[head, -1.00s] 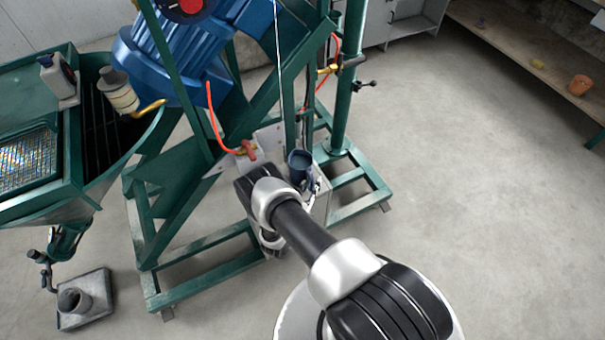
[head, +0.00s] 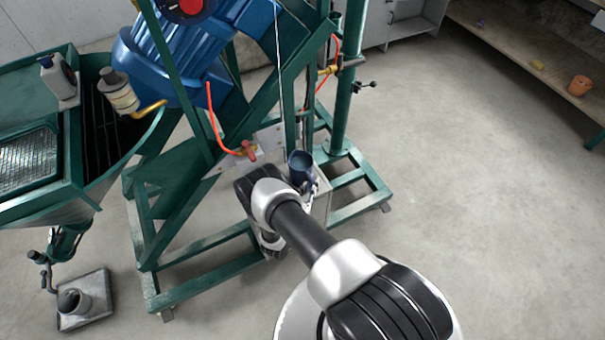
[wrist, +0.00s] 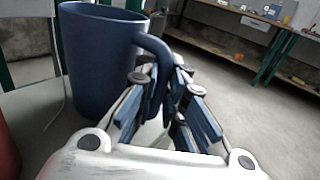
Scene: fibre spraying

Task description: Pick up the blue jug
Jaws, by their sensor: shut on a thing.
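The blue jug (head: 300,163) is upright beside the green frame in the head view, just beyond the end of my arm. It stands large at the left of the wrist view (wrist: 95,65), its handle (wrist: 160,55) turned towards my gripper (wrist: 165,95). My gripper is shut on the handle, with the fingers around its lower part. In the head view my gripper (head: 311,186) is small and partly covered by my wrist. The jug's base is partly hidden, so I cannot tell whether it touches the grey surface below.
A green steel frame (head: 205,270) with a blue motor (head: 175,60) stands close to the left of the jug. A red-handled valve (head: 249,151) and orange hose are near it. A wooden shelf (head: 520,50) is far right. The floor at right is clear.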

